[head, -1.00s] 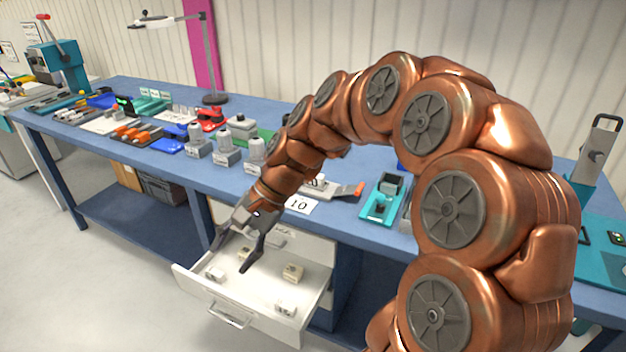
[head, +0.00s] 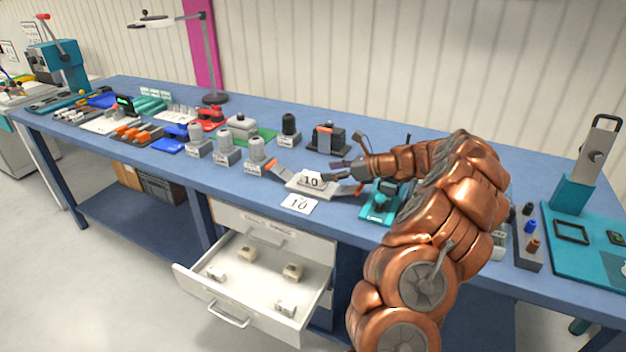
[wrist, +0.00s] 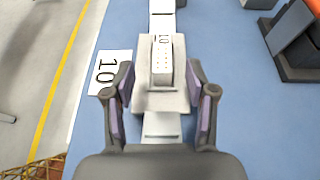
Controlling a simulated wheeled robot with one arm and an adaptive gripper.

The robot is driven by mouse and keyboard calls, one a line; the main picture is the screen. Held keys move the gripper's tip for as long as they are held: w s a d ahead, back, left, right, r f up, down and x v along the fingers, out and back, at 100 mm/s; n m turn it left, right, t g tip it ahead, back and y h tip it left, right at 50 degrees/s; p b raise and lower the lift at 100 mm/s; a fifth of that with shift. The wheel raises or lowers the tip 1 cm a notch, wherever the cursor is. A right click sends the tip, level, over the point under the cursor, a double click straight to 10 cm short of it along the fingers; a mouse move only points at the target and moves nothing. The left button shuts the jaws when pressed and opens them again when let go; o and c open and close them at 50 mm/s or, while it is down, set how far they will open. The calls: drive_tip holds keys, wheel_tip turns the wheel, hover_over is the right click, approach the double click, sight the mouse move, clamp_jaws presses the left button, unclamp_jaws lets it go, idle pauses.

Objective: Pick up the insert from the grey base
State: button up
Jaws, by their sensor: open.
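A light grey base (head: 295,185) lies on the blue bench behind a white card marked 10 (head: 299,204). A pale upright piece marked 10, apparently the insert (head: 311,181), sits on it. In the wrist view the insert (wrist: 162,68) stands in the middle of the base (wrist: 150,103), with a row of small dots on top. My gripper (head: 336,171) is open, just right of the insert in the head view. In the wrist view its fingers (wrist: 161,80) lie left and right of the insert, with gaps on both sides. I cannot tell its height above the base.
An open white drawer (head: 243,317) with several small blocks juts out below. A teal fixture (head: 377,214) stands right of the base. Grey bottle-like pieces (head: 256,148) stand left. A dark block with orange (head: 325,138) stands behind.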

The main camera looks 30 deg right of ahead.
sight(316, 175)
drive_tip(key=shift+d+f, duration=0.2)
drive_tip(key=shift+d, duration=0.2)
drive_tip(key=shift+w+f, duration=0.1)
drive_tip(key=shift+w, duration=0.1)
drive_tip(key=shift+s+a+p+x, duration=0.15)
drive_tip(key=shift+p+x, duration=0.45)
drive_tip(key=shift+x, duration=1.2)
drive_tip(key=shift+s+a+p+x, duration=0.15)
drive_tip(key=shift+p+x, duration=0.4)
drive_tip(key=shift+x, duration=1.25)
drive_tip(key=shift+w, duration=0.1)
clamp_jaws()
